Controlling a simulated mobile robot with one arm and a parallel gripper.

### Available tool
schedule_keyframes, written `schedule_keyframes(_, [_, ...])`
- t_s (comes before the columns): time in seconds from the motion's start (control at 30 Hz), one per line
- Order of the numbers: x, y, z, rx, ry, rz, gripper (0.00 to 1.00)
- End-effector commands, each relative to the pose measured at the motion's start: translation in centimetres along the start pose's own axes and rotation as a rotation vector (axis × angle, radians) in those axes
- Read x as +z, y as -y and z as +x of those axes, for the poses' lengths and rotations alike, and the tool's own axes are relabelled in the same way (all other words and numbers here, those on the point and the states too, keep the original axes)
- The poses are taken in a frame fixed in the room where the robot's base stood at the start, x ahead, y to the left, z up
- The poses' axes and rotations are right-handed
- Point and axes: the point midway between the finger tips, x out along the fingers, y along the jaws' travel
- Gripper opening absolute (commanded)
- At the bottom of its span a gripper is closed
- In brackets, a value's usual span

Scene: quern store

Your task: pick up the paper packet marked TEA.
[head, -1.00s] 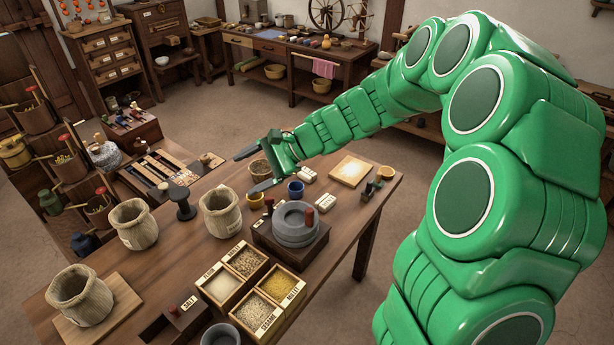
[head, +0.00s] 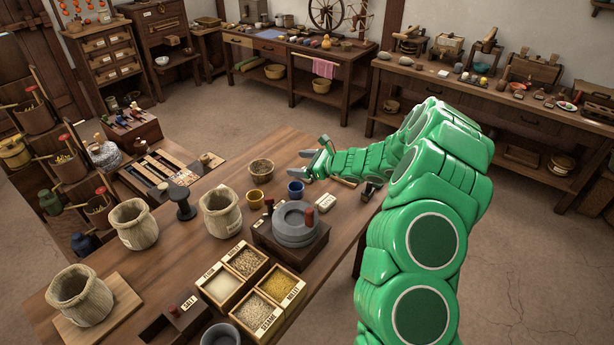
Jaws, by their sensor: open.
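A small pale paper packet (head: 326,201) lies on the wooden table, right of the grey quern. Its marking is too small to read, so I cannot tell whether it says TEA. A second pale packet, seen earlier behind it, is now hidden by my gripper and arm. My gripper (head: 302,163) is open and empty above the far part of the table, behind the blue cup. Its fingers point left in the picture.
Near my gripper stand a blue cup (head: 296,190), a yellow cup (head: 255,199) and a woven bowl (head: 261,170). The grey quern (head: 294,224) and grain boxes (head: 262,284) stand nearer. Sacks (head: 221,212) stand left. The table's far left corner is clear.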

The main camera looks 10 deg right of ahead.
Motion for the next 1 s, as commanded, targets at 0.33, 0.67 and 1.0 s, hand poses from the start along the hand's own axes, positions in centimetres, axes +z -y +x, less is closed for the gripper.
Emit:
schedule_keyframes(0.33, [-10.9, 5.1, -1.3, -0.181, -0.070, 0.223, 0.81])
schedule_keyframes(0.67, [-13.1, 6.2, -1.0, -0.219, -0.084, 0.263, 0.81])
schedule_keyframes(1.0, [-13.3, 6.5, 1.5, -0.216, -0.082, 0.263, 0.81])
